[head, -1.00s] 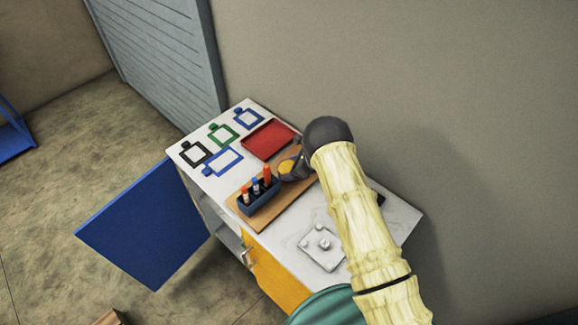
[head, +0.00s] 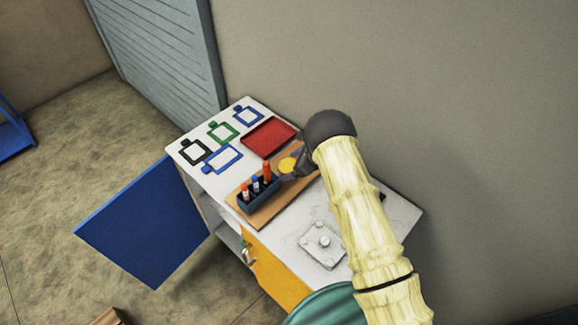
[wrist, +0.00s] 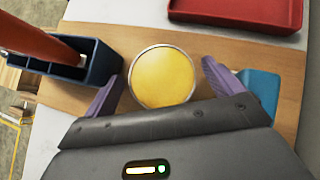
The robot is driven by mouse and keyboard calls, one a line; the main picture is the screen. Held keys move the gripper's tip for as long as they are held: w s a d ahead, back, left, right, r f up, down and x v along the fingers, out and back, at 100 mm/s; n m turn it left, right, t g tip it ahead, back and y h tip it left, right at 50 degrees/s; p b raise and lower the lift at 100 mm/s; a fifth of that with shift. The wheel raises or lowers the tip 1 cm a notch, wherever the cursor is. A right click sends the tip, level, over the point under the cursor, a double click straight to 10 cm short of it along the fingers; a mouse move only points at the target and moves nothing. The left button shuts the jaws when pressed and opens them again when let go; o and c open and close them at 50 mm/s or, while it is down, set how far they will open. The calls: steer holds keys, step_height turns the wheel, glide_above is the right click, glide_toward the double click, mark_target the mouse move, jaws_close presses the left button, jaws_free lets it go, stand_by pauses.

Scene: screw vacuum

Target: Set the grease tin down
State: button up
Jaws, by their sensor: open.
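The grease tin (wrist: 162,77) is a round tin with a yellow top and a pale metal rim. It rests on the wooden board (wrist: 222,52), and its yellow top also shows in the head view (head: 287,165). My gripper (wrist: 161,84) is open, with one purple finger on each side of the tin and a visible gap on both sides. In the head view my gripper (head: 297,166) is at the right of the tin, low over the board, and partly hides it.
A dark blue holder (head: 257,198) with several markers stands left of the tin. A red tray (head: 268,137) lies behind it. A blue block (wrist: 260,88) is just outside the right finger in the wrist view. A pale plate with knobs (head: 323,243) lies on the cabinet top.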

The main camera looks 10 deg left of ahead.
steer(key=b+v, duration=0.3)
steer(key=v, duration=0.7)
steer(key=shift+d+r, duration=0.15)
steer(key=shift+r, duration=0.1)
steer(key=shift+s, duration=0.2)
steer(key=shift+w+d, duration=0.1)
steer(key=shift+w, duration=0.05)
